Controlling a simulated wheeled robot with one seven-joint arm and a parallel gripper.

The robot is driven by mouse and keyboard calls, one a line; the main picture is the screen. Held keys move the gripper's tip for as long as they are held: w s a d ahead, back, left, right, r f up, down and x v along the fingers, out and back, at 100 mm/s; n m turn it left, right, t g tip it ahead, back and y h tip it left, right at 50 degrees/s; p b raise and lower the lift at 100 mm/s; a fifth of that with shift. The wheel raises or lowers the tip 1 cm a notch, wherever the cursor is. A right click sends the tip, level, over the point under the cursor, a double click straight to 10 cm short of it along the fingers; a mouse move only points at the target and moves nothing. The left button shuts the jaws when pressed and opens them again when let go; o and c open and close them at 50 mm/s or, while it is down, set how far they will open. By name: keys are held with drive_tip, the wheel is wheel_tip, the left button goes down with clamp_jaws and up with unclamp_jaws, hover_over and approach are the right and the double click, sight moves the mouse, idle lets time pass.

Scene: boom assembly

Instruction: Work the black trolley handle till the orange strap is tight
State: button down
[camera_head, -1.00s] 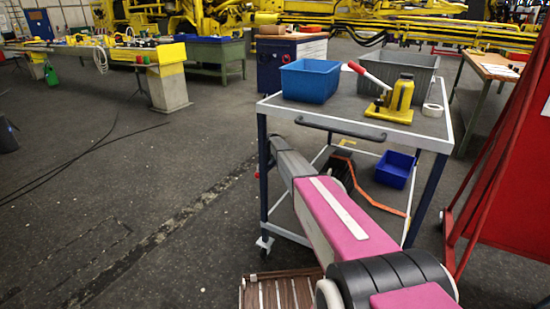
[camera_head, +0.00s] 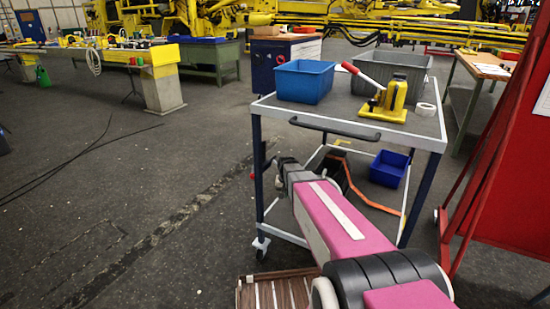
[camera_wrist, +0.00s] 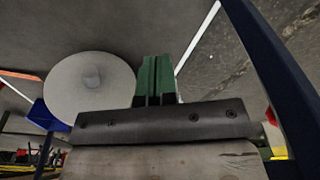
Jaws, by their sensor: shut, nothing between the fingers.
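The black trolley handle (camera_head: 350,130) runs along the front edge of the trolley top. The orange strap (camera_head: 366,190) lies in a bent line on the lower shelf, partly hidden by my pink arm; an orange strip (camera_wrist: 20,74) shows at the left of the wrist view. My gripper (camera_head: 277,162) is beside the trolley's front left post, lower than the handle and apart from it. In the wrist view its green fingers (camera_wrist: 155,78) are together with nothing between them. The handle cannot be made out in the wrist view.
The trolley top (camera_head: 345,108) holds a blue bin (camera_head: 305,82), a grey bin, a yellow jack with a red-tipped lever (camera_head: 393,98) and a tape roll. A dark blue bin (camera_head: 389,168) sits below. A blue post (camera_wrist: 272,52) is close right in the wrist view. A red frame stands right.

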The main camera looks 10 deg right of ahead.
sight(273, 158)
drive_tip(key=s+d+r+n+g, duration=0.1)
drive_tip(key=s+r, duration=0.1)
drive_tip(key=s, duration=0.9)
drive_tip(key=s+r+n, duration=0.1)
drive_tip(key=s+r, duration=0.2)
drive_tip(key=s, duration=0.7)
drive_tip(key=w+d+m+t+y, duration=0.1)
drive_tip(key=w+d+m+y, duration=0.1)
drive_tip(key=w, duration=1.9)
drive_tip(key=w+d+m+t+y, duration=0.1)
drive_tip(key=w+d+m+y, duration=0.1)
drive_tip(key=w, duration=1.9)
drive_tip(key=w+d+m+t+y, duration=0.1)
drive_tip(key=w+d+m, duration=0.1)
drive_tip(key=w, duration=1.9)
drive_tip(key=shift+r+m+t+y, duration=0.15)
drive_tip(key=shift+m+t+y, duration=0.2)
drive_tip(key=shift+m, duration=0.25)
drive_tip(key=x, duration=1.4)
drive_tip(key=shift+s, duration=0.15)
